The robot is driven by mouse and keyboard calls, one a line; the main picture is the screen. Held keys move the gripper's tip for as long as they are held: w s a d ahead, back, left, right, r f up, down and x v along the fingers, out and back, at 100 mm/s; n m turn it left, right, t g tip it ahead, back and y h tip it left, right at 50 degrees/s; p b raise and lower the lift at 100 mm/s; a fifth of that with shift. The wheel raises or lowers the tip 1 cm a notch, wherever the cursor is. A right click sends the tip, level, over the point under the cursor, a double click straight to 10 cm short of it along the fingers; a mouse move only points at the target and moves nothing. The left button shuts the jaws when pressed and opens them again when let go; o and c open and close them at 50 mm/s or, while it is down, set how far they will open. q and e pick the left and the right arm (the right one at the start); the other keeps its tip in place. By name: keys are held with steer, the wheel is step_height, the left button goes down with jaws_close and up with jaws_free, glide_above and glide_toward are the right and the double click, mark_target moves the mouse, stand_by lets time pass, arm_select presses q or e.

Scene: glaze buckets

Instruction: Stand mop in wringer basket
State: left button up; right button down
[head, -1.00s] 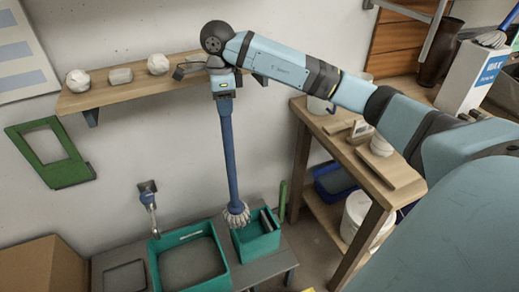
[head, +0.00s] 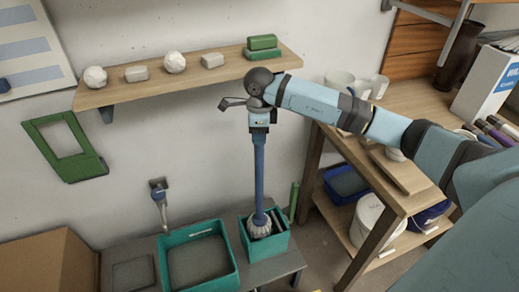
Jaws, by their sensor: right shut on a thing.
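The mop (head: 259,172) has a blue handle and a pale stringy head, and it hangs upright in the head view. My right gripper (head: 260,122) is shut on the top of its handle. The mop head (head: 259,225) is at the left part of the teal wringer bucket (head: 268,246), within its rim outline. A dark wringer basket (head: 277,221) shows beside the head inside this bucket. The mop head hides part of the basket, and I cannot tell whether it touches the bottom. My left gripper is not in view.
A wider teal basin (head: 232,270) stands left of the bucket on the grey bench (head: 130,275). A wall shelf (head: 190,77) with pale lumps and green blocks is behind my right arm. A wooden table (head: 395,185) stands to the right. A green stick (head: 293,202) is beside the bucket.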

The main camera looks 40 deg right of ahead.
mark_target(259, 149)
step_height(259, 149, down, 6)
stand_by(0.5)
steer(key=shift+f, duration=0.2)
steer(key=c, duration=0.8)
jaws_free()
steer(key=shift+r, duration=0.1)
